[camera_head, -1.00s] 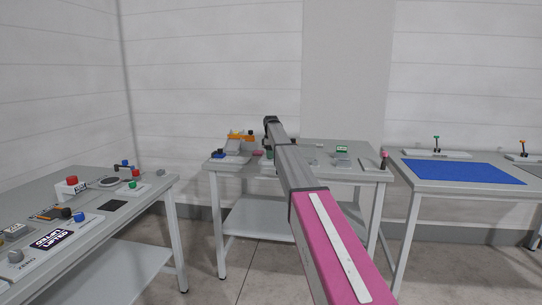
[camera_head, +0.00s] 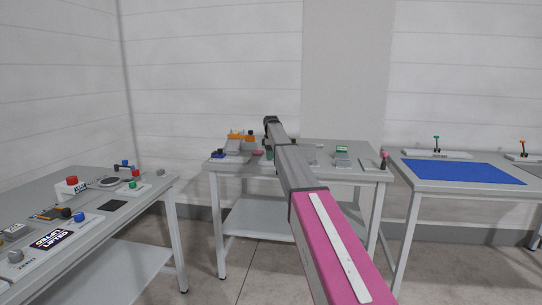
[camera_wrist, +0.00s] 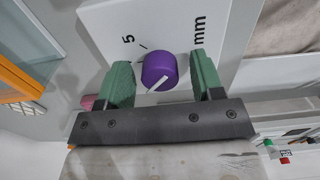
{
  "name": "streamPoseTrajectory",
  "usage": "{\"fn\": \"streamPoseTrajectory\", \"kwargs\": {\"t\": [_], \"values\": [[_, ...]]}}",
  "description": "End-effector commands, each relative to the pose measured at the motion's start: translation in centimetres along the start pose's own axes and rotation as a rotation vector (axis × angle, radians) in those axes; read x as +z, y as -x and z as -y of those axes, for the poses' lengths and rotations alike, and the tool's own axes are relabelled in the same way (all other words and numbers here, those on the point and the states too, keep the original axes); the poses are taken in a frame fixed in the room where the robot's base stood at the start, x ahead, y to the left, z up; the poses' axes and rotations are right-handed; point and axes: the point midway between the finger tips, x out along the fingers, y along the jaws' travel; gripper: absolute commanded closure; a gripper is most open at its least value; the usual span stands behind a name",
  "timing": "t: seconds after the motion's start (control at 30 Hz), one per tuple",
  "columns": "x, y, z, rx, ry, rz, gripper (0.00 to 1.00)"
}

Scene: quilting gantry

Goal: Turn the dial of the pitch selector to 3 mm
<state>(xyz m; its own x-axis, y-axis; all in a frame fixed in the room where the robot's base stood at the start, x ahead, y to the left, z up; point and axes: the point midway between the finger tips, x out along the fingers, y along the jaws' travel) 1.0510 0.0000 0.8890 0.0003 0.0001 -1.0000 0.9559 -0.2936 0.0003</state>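In the wrist view the pitch selector's dial is a purple round knob (camera_wrist: 159,70) with a white pointer line, which points to the lower left. It sits on a white plate (camera_wrist: 110,18) with a printed "5" and "mm" and a short tick near the "5". No "3" shows. My gripper (camera_wrist: 164,73) is open, with one green finger on each side of the dial and a visible gap on both sides. In the head view my arm reaches over the middle table and hides my gripper and the dial.
An orange-edged part (camera_wrist: 18,84) and a pink piece (camera_wrist: 88,103) lie left of the fingers in the wrist view. In the head view the middle table (camera_head: 228,167) carries several small devices. A control table (camera_head: 160,184) stands at left, and one with a blue mat (camera_head: 463,172) at right.

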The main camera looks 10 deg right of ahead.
Motion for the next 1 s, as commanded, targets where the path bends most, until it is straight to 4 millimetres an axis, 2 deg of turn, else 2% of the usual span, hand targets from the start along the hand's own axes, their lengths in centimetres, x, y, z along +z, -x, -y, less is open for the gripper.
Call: {"fn": "streamPoseTrajectory", "kwargs": {"t": [0.17, 0.37, 0.8, 1.0], "values": [[0.0, 0.1, 0.0, 0.0, -0.001, 0.0, 0.39], [0.0, 1.6, -0.1, 0.001, -0.001, 0.0, 0.39], [0.0, 9.2, -0.1, 0.001, 0.0, 0.0, 0.39], [0.0, 10.8, 0.0, 0.0, 0.0, 0.0, 0.39]]}}
